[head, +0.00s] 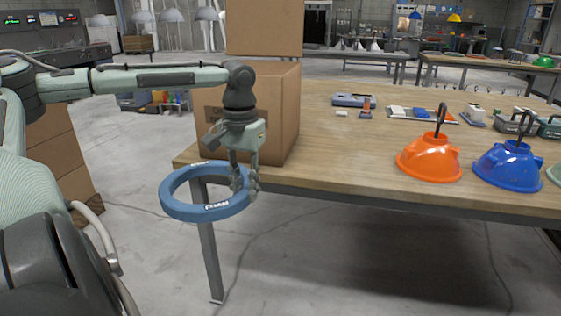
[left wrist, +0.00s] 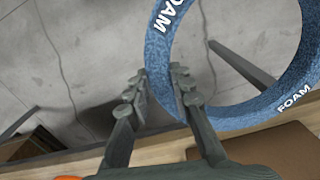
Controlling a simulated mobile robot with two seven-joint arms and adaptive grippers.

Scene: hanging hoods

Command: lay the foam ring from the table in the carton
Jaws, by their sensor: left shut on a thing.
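The foam ring (head: 174,203) is blue with white FOAM lettering. It hangs in the air in front of the table's left end, roughly flat. My left gripper (head: 244,188) points down and is shut on the ring's right side. In the left wrist view the ring (left wrist: 158,62) passes at the fingers (left wrist: 160,95) and extends to the right. A brown cardboard carton (head: 285,115) stands on the table's left end, just behind my gripper. Its inside is not visible. My right gripper is not in view.
Another cardboard face (head: 263,28) rises above the carton. Orange (head: 430,160) and blue (head: 508,167) hoods with hooks stand on the wooden table (head: 345,165), with small tools behind them. Stacked boxes (head: 60,150) stand at the left.

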